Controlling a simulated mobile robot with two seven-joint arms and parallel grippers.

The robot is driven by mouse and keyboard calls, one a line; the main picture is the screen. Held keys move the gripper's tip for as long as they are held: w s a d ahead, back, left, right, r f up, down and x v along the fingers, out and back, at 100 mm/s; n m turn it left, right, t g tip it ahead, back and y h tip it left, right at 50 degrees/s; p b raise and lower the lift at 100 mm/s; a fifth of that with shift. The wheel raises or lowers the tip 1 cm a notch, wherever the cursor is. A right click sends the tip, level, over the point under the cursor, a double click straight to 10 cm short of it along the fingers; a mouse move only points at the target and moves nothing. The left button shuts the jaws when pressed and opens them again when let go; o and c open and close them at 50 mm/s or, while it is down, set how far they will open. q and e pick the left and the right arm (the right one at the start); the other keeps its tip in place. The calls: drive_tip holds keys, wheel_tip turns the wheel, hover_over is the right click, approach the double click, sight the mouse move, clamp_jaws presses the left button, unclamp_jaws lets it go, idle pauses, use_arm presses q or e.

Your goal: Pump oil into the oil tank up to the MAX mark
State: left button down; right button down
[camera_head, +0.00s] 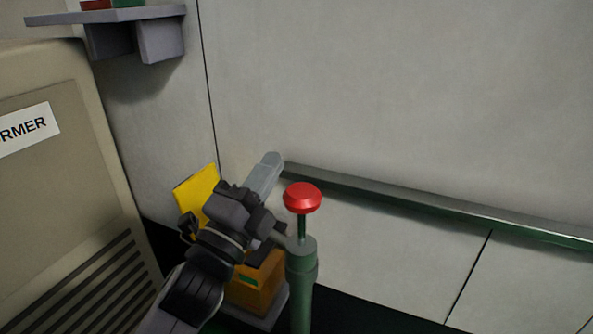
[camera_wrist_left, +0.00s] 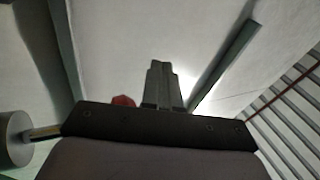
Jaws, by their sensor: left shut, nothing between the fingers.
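The pump is a green upright cylinder (camera_head: 301,285) with a thin rod and a red knob (camera_head: 302,198) on top, standing clear of the cylinder. The knob's edge also shows in the left wrist view (camera_wrist_left: 123,100), just left of the fingers. My left gripper (camera_head: 271,161) is shut and empty, its fingers pointing up and away, left of the knob and apart from it. An orange box (camera_head: 255,290) with a small green patch sits beside the cylinder, partly hidden by my gripper. I cannot see a MAX mark or an oil level. My right gripper is out of view.
A beige cabinet (camera_head: 55,190) with a label ending in "RMER" and slotted vents stands at left. A yellow panel (camera_head: 197,194) is behind my left wrist. A grey shelf (camera_head: 105,16) is at upper left. A metal rail (camera_head: 440,205) runs along the wall; room right of the pump looks free.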

use_arm(q)
drive_tip(key=s+d+r+m+g+h, duration=0.3)
drive_tip(key=d+r+m+g+h, duration=0.3)
drive_tip(key=m, duration=0.6)
drive_tip(key=s+d+r+m+g+h, duration=0.45)
drive_tip(key=r+m+g+h, duration=0.3)
drive_tip(key=m, duration=0.45)
drive_tip(key=s+d+m+g+y, duration=0.35)
drive_tip(key=m+g, duration=0.25)
drive_tip(key=m, duration=0.4)
drive_tip(key=s+d+m+g+y, duration=0.35)
drive_tip(key=m+g, duration=0.35)
drive_tip(key=m, duration=0.3)
drive_tip(key=w+a+f+m+t+y, duration=0.2)
drive_tip(key=w+f+m+t+y, duration=0.15)
drive_tip(key=m+y, duration=0.4)
drive_tip(key=w+a+r+m+t+y, duration=0.1)
drive_tip(key=w+a+r+t+y, duration=0.1)
drive_tip(key=a+y, duration=0.2)
drive_tip(key=w+a+r+m+t+y, duration=0.1)
drive_tip(key=w+a+r+t+y, duration=0.2)
drive_tip(key=a, duration=0.4)
drive_tip(key=shift+w+a+t+y, duration=0.3)
drive_tip(key=shift+a+y, duration=0.1)
drive_tip(key=shift+y, duration=0.4)
